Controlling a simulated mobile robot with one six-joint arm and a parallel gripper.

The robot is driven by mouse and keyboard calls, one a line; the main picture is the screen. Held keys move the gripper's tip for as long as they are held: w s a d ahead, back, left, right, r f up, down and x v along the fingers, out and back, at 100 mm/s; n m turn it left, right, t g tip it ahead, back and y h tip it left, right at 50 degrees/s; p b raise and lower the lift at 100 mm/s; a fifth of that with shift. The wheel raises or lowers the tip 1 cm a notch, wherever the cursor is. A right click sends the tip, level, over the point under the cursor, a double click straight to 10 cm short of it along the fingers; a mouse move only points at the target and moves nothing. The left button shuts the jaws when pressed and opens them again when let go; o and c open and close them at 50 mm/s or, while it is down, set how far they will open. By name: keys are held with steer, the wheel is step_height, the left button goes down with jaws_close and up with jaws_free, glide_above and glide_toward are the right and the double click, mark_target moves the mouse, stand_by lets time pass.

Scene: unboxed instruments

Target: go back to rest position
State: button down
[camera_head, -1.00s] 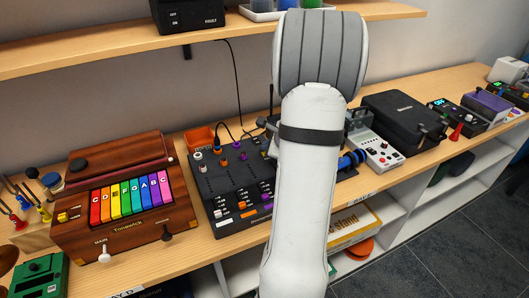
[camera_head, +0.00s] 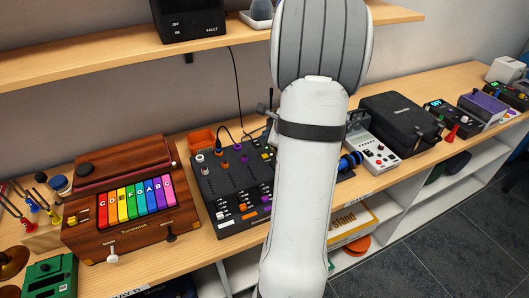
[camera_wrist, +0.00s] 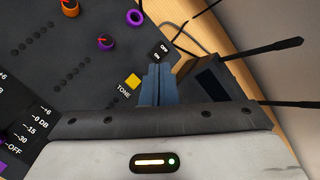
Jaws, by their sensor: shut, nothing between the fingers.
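My gripper (camera_wrist: 158,84) shows in the wrist view with its blue-grey fingers closed together and nothing between them. It is above the edge of a black mixer panel (camera_wrist: 60,70), close to the panel's yellow TONE button and ON/OFF switch. In the head view my white arm stands in front of the shelf and hides the gripper. The same black mixer (camera_head: 226,190) shows there to the left of my arm.
A wooden keyboard box (camera_head: 130,235) with coloured keys stands left of the mixer. A dark device with antennas (camera_wrist: 215,80) is close to the right of my fingers. A white device (camera_head: 375,153) and a black case (camera_head: 400,118) stand right of my arm. An upper shelf (camera_head: 100,50) runs behind.

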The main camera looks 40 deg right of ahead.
stand_by(0.4)
steer(key=s+a+r+n+g+y, duration=0.2)
steer(key=a+r+n, duration=0.2)
steer(key=a+n, duration=0.55)
steer(key=s+a+r+n+g+y, duration=0.15)
steer(key=a+r+n, duration=0.25)
steer(key=a, duration=1)
steer(key=s+a+r+n+g+h, duration=0.1)
steer(key=s+a+n, duration=0.2)
steer(key=s+n, duration=0.4)
steer(key=s+a+r+n+g+h, duration=0.1)
steer(key=s+a+n+h, duration=0.1)
steer(key=s+a+n, duration=0.2)
steer(key=s+n, duration=0.3)
steer(key=s, duration=0.1)
steer(key=shift+s+a, duration=0.15)
steer(key=shift+s, duration=0.15)
